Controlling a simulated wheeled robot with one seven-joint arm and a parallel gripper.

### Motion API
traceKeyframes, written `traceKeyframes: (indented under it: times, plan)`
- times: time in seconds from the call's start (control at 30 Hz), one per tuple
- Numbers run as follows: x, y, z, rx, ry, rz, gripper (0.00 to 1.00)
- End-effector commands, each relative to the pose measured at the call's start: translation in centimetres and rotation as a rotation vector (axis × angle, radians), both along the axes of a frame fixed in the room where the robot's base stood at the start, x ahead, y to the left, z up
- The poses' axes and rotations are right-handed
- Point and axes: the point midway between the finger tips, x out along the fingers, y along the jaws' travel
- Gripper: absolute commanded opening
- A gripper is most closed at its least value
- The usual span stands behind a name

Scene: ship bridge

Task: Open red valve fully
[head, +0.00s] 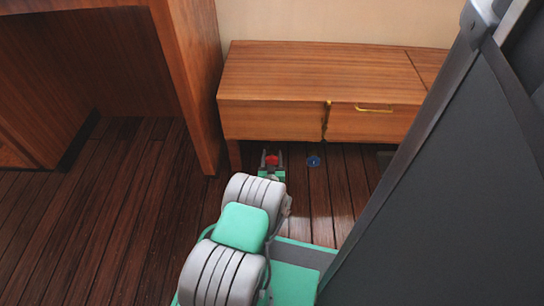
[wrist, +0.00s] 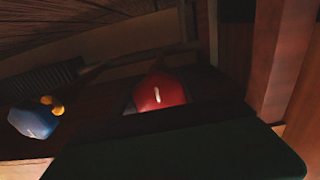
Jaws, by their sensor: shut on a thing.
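The fingers and the valve's base are mostly hidden in shadow in the wrist view.
A blue valve (head: 313,161) is just right of the red one; it shows at left in the wrist view (wrist: 35,121) beside a small yellow part. A wooden panel (head: 190,85) stands close left. A large dark panel (head: 450,170) fills the right.

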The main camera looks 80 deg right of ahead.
Motion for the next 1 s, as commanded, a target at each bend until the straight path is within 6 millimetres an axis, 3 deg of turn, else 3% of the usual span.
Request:
traceKeyframes:
  times: [0.27, 0.3, 0.5, 0.83, 1.0]
  plan:
    - [-0.21, 0.07, -0.18, 0.002, 0.005, -0.004, 0.12]
    - [-0.21, 0.07, -0.18, 0.002, 0.005, -0.004, 0.54]
    - [0.01, 0.07, -0.12, 0.001, 0.003, 0.000, 0.70]
    - [0.10, 0.04, -0.05, 0.007, -0.025, 0.002, 0.72]
    - [0.05, 0.01, -0.06, 0.052, -0.225, 0.001, 0.72]
